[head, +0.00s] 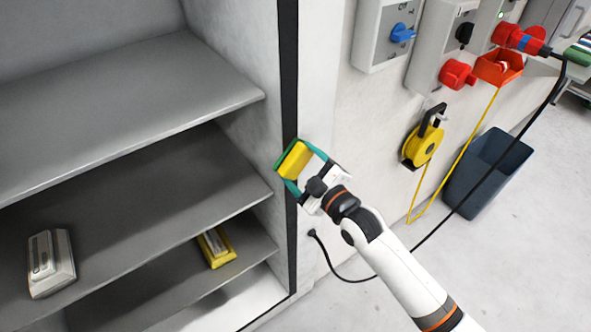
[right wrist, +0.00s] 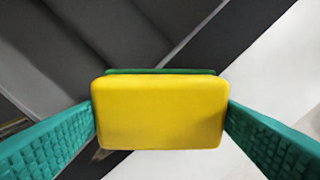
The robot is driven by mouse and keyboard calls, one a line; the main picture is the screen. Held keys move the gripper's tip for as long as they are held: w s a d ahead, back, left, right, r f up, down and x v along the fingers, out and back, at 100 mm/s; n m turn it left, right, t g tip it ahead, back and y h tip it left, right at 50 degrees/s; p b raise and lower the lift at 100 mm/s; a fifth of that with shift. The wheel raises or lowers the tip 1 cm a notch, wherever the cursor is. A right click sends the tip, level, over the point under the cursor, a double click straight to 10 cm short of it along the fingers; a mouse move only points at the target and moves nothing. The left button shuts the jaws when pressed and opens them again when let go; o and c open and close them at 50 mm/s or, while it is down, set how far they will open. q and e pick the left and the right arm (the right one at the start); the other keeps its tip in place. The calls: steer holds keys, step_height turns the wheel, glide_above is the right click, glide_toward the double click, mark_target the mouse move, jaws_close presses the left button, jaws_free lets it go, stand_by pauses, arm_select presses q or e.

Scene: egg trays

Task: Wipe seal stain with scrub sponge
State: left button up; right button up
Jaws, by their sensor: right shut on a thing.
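A yellow scrub sponge (head: 295,161) with a green scrub side is held in my right gripper (head: 291,158). The right wrist view shows the sponge (right wrist: 160,114) gripped between the two teal fingers, its green layer facing away from the camera. A black seal strip (head: 289,75) runs down the front edge of the cabinet wall. The sponge is at or just in front of this strip; I cannot tell whether they touch. The strip also crosses diagonally behind the sponge in the right wrist view (right wrist: 232,52). I cannot make out a stain. My left gripper is not in view.
Grey shelves (head: 130,90) fill the cabinet at left. A whitish device (head: 50,262) and a yellow-based item (head: 216,247) lie on lower shelves. At right are wall sockets (head: 388,32), a yellow cable reel (head: 421,147), hanging cables and a dark bin (head: 487,172).

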mark_target(311, 159)
steer(key=shift+w+d, duration=0.5)
steer(key=shift+d, duration=0.15)
steer(key=shift+w+d, duration=0.45)
steer(key=shift+d, duration=0.2)
steer(key=shift+s+a+r+p, duration=0.75)
steer(key=shift+a+p, duration=0.25)
steer(key=shift+p, duration=0.1)
steer(key=shift+s+a+r+p, duration=0.75)
steer(key=shift+a+p, duration=0.2)
steer(key=shift+p, duration=0.1)
steer(key=shift+s+a, duration=0.45)
steer(key=shift+a, duration=0.1)
steer(key=shift+f, duration=0.1)
steer(key=shift+d, duration=0.15)
steer(key=shift+s+d+p, duration=0.15)
steer(key=shift+s+p, duration=0.1)
steer(key=shift+p, duration=0.15)
steer(key=shift+p+v, duration=1.05)
steer(key=shift+v, duration=1.6)
